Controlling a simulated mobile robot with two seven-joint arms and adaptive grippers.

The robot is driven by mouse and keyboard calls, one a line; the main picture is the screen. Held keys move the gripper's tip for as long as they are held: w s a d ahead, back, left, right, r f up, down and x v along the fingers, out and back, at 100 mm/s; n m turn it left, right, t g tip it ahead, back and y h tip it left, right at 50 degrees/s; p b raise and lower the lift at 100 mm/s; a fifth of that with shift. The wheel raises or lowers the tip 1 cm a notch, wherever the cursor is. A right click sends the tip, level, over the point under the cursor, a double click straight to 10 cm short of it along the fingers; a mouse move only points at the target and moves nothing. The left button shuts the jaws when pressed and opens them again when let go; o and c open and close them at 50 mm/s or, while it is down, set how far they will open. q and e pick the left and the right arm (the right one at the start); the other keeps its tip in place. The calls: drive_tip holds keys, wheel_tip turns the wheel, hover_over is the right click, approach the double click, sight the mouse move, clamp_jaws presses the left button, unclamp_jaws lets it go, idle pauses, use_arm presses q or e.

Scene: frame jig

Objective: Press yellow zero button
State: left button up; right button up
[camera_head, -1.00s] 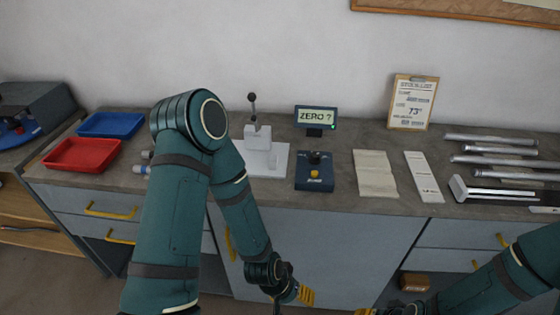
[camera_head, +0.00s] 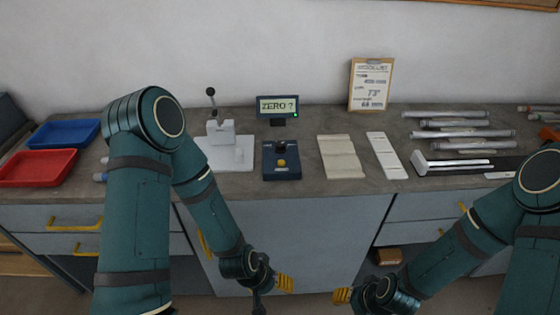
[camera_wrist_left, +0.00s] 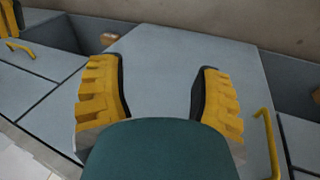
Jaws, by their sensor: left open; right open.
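The yellow button (camera_head: 282,163) sits on the front of a dark blue box (camera_head: 281,173) on the bench, with a black knob behind it. A small display (camera_head: 278,106) behind the box reads "ZERO ?" and has a green light. My left gripper (camera_head: 272,284) is in front of the bench, below the worktop edge, apart from the button. In the left wrist view its two yellow fingers (camera_wrist_left: 160,95) are spread with nothing between them. My right gripper (camera_head: 345,295) is also low in front of the bench, open, to the right of the left one.
A white lever stand (camera_head: 236,160) is left of the box. Red (camera_head: 38,168) and blue (camera_head: 64,133) trays are at far left. A clipboard (camera_head: 370,84) stands behind.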

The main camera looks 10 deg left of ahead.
idle(0.3)
use_arm(q)
clamp_jaws()
idle(1.2)
